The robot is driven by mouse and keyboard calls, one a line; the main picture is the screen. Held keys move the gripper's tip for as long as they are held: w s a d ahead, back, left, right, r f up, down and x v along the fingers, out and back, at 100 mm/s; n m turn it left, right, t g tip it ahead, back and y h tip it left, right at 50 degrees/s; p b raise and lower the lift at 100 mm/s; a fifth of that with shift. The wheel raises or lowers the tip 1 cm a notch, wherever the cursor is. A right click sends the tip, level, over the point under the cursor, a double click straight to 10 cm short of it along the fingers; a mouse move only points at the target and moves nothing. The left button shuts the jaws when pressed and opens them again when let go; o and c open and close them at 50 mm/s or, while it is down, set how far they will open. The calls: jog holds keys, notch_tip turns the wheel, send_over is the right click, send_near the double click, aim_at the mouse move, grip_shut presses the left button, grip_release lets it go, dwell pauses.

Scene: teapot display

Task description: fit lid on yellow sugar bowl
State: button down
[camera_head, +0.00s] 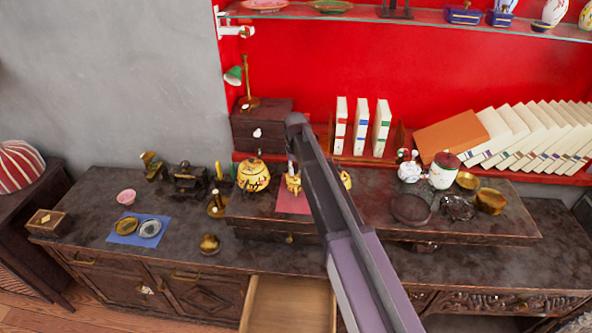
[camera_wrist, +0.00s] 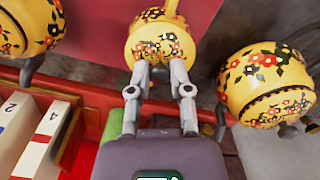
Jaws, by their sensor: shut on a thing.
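The yellow sugar bowl (camera_head: 293,185) stands on a pink mat (camera_head: 292,205) on the raised shelf, partly hidden by my arm. My gripper (camera_head: 292,165) reaches down just over it. In the wrist view my gripper (camera_wrist: 158,70) is shut on a yellow, flower-painted piece (camera_wrist: 158,46), which looks like the lid. This piece overlaps the bowl behind it, so I cannot tell whether they touch or where one ends.
A yellow pot (camera_head: 254,176) stands left of the mat; another (camera_head: 345,180) is partly behind my arm. White books (camera_head: 360,127) stand behind. A white jar (camera_head: 443,171) and dark dishes are to the right. A drawer (camera_head: 288,303) is open below.

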jog(key=shift+f, duration=0.1)
jog(key=shift+c, duration=2.4)
grip_release()
jog(key=shift+r, duration=0.2)
